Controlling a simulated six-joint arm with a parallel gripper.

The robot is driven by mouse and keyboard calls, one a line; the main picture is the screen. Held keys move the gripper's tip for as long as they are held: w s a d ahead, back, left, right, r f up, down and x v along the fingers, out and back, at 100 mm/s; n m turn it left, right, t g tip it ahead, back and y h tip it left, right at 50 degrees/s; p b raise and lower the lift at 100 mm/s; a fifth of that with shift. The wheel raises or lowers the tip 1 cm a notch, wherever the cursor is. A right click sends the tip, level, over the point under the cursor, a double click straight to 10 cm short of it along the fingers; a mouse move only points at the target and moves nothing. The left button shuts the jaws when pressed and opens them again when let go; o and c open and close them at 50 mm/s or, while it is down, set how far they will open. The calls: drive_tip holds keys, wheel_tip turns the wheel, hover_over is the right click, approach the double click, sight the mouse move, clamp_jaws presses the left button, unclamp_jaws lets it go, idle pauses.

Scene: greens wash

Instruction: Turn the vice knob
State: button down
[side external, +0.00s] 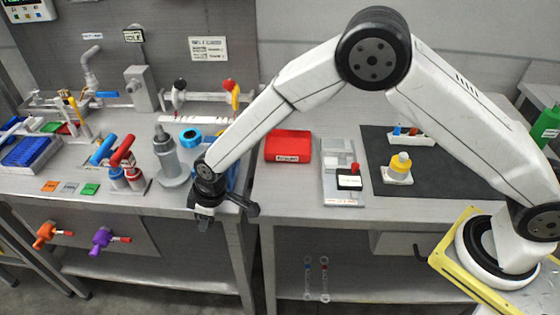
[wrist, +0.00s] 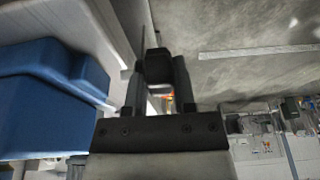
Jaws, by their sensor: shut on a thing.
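The blue vice (wrist: 45,100) fills the left of the wrist view. In the side view the blue vice (side external: 240,176) is mostly hidden behind my arm, near the front edge of the bench. My gripper (side external: 206,210) is low at that front edge; in the wrist view its two dark fingers (wrist: 159,82) lie on either side of a dark knob (wrist: 157,62) and are shut on it. A dark lobed part (side external: 241,204) shows just right of my gripper in the side view. How far the knob is turned cannot be told.
A grey metal post (side external: 168,155) stands close left of my arm, with a blue roll (side external: 190,137) behind it. A red box (side external: 288,146) sits to the right. Orange (side external: 45,235) and purple (side external: 103,240) valves hang below the bench front. The floor in front is clear.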

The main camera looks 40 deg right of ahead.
drive_tip(key=shift+s+a+t+y, duration=0.15)
drive_tip(key=shift+t+y, duration=0.25)
drive_tip(key=shift+t, duration=0.3)
drive_tip(key=shift+c, duration=2.2)
unclamp_jaws()
drive_tip(key=shift+d+r, duration=0.15)
drive_tip(key=shift+d, duration=0.05)
drive_tip(key=v, duration=0.7)
drive_tip(key=shift+d+r, duration=0.2)
